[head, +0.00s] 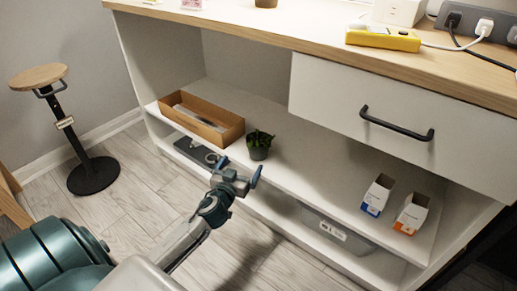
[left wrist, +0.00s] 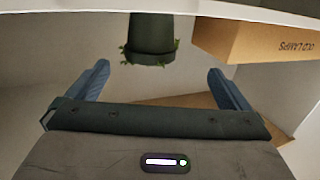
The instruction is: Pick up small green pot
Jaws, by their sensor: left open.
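The small green pot (head: 258,153) is dark green with a small leafy plant. It stands upright on the middle shelf, near its front edge, just right of a cardboard box. My left gripper (head: 239,171) is open and empty, in front of the shelf and just short of the pot. In the left wrist view, which looks upside down, the pot (left wrist: 151,35) appears beyond and between the two blue fingers of the left gripper (left wrist: 162,80), apart from both. My right gripper is not in view.
The open cardboard box (head: 228,134) stands close to the pot on the shelf (head: 300,160). Two small cartons (head: 377,196) (head: 411,213) stand farther right. A grey bin (head: 338,232) sits below. The drawer (head: 395,120) and wooden worktop (head: 300,43) overhang the shelf. A stool (head: 92,175) stands at left.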

